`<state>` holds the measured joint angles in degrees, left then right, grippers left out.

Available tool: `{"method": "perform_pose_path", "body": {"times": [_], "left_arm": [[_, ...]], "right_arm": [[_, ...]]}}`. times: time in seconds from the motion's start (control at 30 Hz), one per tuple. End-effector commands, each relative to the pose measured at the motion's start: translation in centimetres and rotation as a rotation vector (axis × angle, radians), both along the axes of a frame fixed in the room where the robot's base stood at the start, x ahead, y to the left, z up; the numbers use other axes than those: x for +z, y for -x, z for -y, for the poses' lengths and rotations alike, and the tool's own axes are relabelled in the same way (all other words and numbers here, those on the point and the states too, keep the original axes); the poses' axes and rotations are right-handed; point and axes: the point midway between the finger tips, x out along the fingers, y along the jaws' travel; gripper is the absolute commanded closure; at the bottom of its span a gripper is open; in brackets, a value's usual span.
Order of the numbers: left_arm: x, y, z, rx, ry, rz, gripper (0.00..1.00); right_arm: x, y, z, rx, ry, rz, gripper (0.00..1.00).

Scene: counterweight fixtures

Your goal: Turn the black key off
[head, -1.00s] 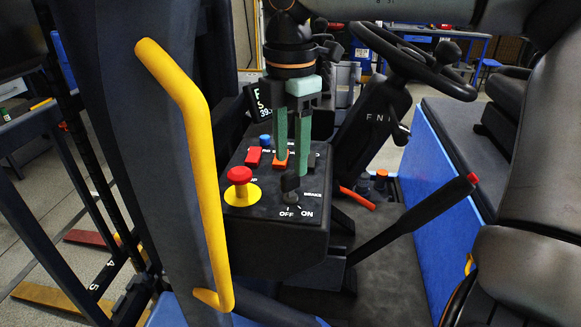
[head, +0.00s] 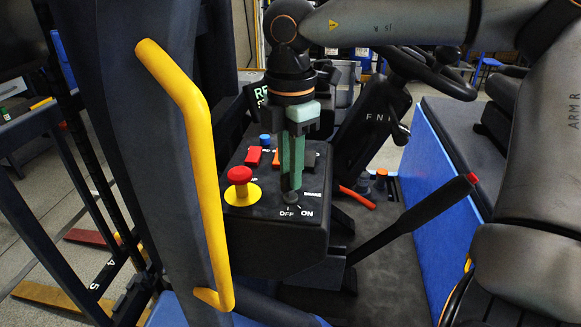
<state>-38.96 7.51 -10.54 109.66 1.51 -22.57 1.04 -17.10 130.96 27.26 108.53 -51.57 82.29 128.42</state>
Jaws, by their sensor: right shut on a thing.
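The black key (head: 290,198) sits on the sloping top of the black control box (head: 262,225), just above the printed words OFF and ON. My right gripper (head: 291,186), with long green fingers, points down from above and is shut on the key. The fingers hide the key's upper part, and I cannot tell exactly which mark it points to. My left gripper is not in view.
A red mushroom button (head: 240,175) on a yellow base stands left of the key. Red, blue and orange switches are behind it. A yellow grab handle (head: 205,160) rises at the left. A black lever (head: 415,218) slants up at the right, below the steering wheel (head: 435,75).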

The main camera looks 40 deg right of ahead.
Motion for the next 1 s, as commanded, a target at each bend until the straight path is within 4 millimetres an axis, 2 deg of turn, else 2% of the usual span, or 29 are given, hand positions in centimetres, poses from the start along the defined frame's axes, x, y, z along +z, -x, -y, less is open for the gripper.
{"method": "perform_pose_path", "body": {"times": [0.63, 1.0], "left_arm": [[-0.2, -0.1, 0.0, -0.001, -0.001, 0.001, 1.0], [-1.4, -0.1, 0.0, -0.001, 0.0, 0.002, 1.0]], "right_arm": [[0.0, 0.0, 0.0, 0.031, 0.001, 0.003, 1.0], [-0.1, 0.0, 0.0, 0.267, 0.003, 0.003, 1.0]]}}
